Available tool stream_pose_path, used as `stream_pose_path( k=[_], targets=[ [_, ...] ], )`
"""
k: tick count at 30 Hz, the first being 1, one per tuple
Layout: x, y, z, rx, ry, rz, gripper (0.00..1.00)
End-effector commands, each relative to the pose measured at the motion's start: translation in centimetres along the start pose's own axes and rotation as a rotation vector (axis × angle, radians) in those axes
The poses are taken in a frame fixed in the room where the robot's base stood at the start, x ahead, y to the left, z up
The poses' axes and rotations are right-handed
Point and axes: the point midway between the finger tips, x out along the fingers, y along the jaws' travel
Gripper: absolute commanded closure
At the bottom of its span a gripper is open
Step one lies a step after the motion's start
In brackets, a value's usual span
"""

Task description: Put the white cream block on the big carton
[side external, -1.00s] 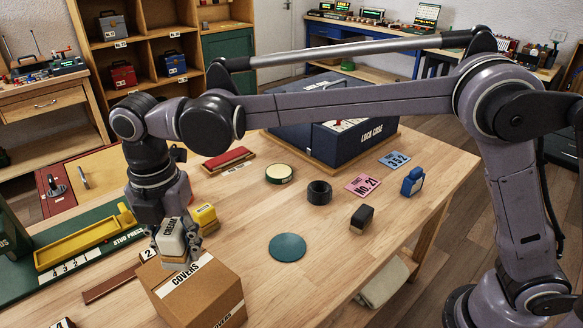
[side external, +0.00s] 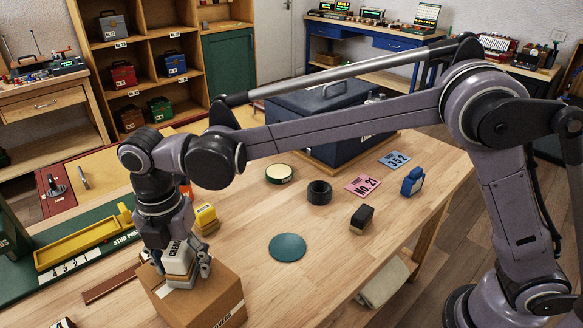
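The white cream block (side external: 179,255), with a tan lower part, is between the fingers of my gripper (side external: 180,268). The gripper points down and appears shut on the block; its body hides the block's top. The big carton (side external: 213,297) is a brown box at the front of the table. The block's lower end is at the carton's top face, towards its back left. I cannot tell whether it rests on the carton or hangs just above it.
A yellow block (side external: 205,219) stands close behind the gripper. A green board with a yellow tray (side external: 80,242) lies at the left. A teal disc (side external: 287,247), a black ring (side external: 319,193) and a dark block (side external: 362,217) lie to the right. A navy case (side external: 330,125) stands at the back.

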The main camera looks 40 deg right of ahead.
Motion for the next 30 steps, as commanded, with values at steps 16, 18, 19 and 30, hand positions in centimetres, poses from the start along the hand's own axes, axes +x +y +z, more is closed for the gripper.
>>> stream_pose_path(
  k=[16,18,19,30],
  targets=[
    [-2.9,-0.1,0.0,0.0,0.0,0.0,0.36],
    [-4.2,0.0,0.0,0.0,0.0,0.0,0.36],
    [-4.7,0.0,0.0,0.0,0.0,0.0,0.36],
    [-10.7,0.0,0.0,0.0,0.0,0.0,0.36]
  ],
)
